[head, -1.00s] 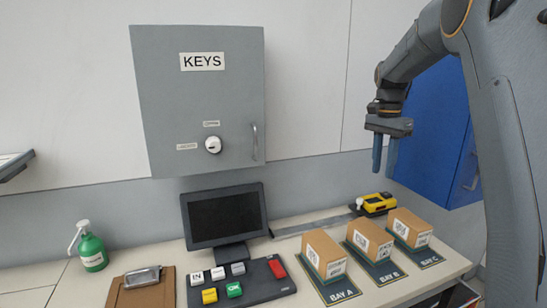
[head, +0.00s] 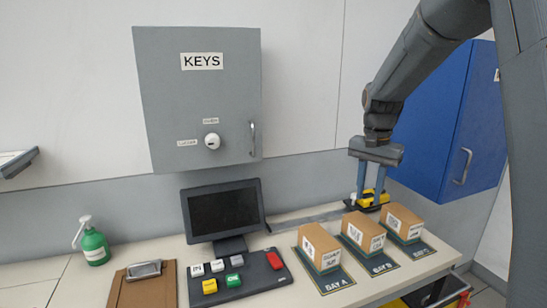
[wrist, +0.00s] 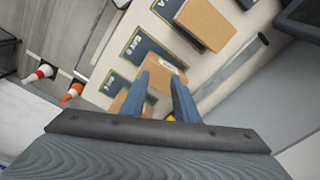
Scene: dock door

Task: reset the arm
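My gripper (head: 370,200) hangs fingers-down from my arm at the right of the head view. Its two blue fingers are parted with nothing held between them. In the head view it appears behind the cardboard boxes, in front of a yellow device (head: 372,198) that it partly hides. In the wrist view the open fingers of my gripper (wrist: 161,82) show with a cardboard box (wrist: 159,76) visible beyond them. I cannot tell the exact height of the fingertips above the counter.
Boxes stand on the mats of BAY A (head: 320,246), BAY B (head: 363,232) and BAY C (head: 404,222). A monitor (head: 224,212), button panel (head: 245,279), clipboard (head: 120,290) and green bottle (head: 95,247) are left. A KEYS cabinet (head: 190,110) and blue cabinet (head: 445,125) hang on the wall.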

